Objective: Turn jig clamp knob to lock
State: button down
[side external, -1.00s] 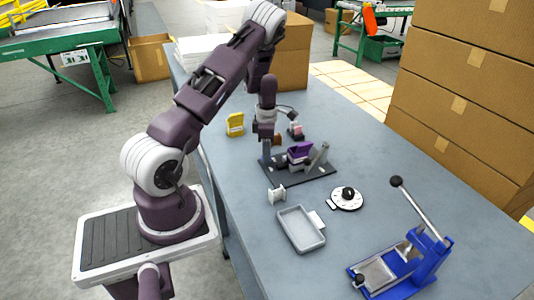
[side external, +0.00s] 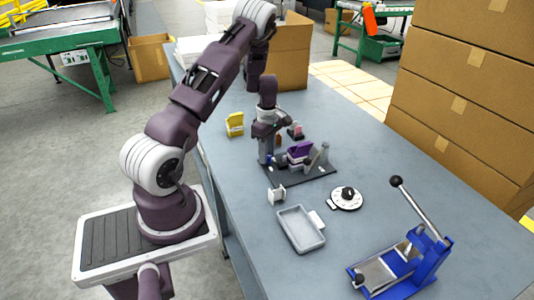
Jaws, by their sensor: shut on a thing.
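The jig (side external: 315,177) is a dark plate on the blue-grey table, with a purple piece (side external: 300,151) and grey uprights on it. My gripper (side external: 266,158) points down at the jig's left end, left of the purple piece. It is shut on a small blue part there, which I take to be the clamp knob (side external: 269,159). The fingers mostly hide the knob, and its turn angle cannot be told.
A yellow holder (side external: 235,124) stands behind left. In front are a small white bracket (side external: 277,195), a grey tray (side external: 302,228), a round dial with a black knob (side external: 347,197) and a blue lever press (side external: 405,262). Stacked cartons (side external: 462,100) stand at the right.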

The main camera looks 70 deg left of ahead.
jog(key=m, duration=0.6)
jog(key=shift+m, duration=0.3)
jog(key=m, duration=0.5)
jog(key=shift+m, duration=0.3)
jog(key=c, duration=1.1)
grip_release()
jog(key=shift+o, duration=0.2)
